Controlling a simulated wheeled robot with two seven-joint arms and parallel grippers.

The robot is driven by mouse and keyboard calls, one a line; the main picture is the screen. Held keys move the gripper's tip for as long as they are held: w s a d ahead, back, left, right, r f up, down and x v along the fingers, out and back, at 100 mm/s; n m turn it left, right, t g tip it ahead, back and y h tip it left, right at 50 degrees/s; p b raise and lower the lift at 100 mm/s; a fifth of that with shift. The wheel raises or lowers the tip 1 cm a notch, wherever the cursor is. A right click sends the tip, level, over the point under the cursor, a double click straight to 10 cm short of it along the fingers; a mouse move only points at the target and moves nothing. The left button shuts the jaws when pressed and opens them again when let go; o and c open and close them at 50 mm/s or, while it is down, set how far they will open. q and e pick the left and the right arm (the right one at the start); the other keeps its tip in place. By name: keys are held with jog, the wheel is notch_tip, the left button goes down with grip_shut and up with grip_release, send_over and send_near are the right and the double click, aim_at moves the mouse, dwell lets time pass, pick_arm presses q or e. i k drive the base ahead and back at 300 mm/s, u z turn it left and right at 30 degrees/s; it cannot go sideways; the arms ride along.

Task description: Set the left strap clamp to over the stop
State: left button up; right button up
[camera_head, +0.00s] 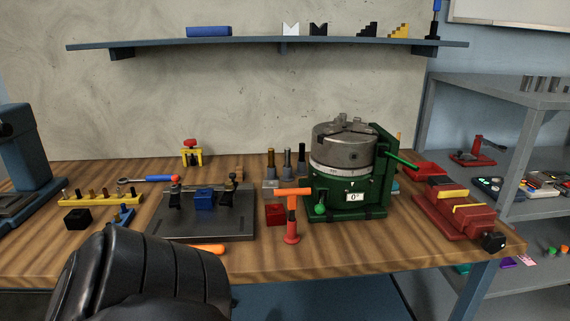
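A dark grey fixture plate (235,229) lies on the bench at centre left. A second dark clamp (231,192) stands right of the block. The stop is too small to tell apart, and so is the exact way the left strap points. A black link of my arm fills the bottom left, in front of the plate's near side. Neither gripper shows.
A green rotary table (346,196) with a grey chuck stands right of the plate. An orange hammer (291,214) and a red block (275,214) are between them. A red vise (455,213) is at right. An orange handle (209,248) lies at the plate's front edge.

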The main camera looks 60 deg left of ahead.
aim_at(175, 198)
jog(key=z, duration=0.75)
jog(key=k, duration=1.2)
jog(key=u, duration=1.2)
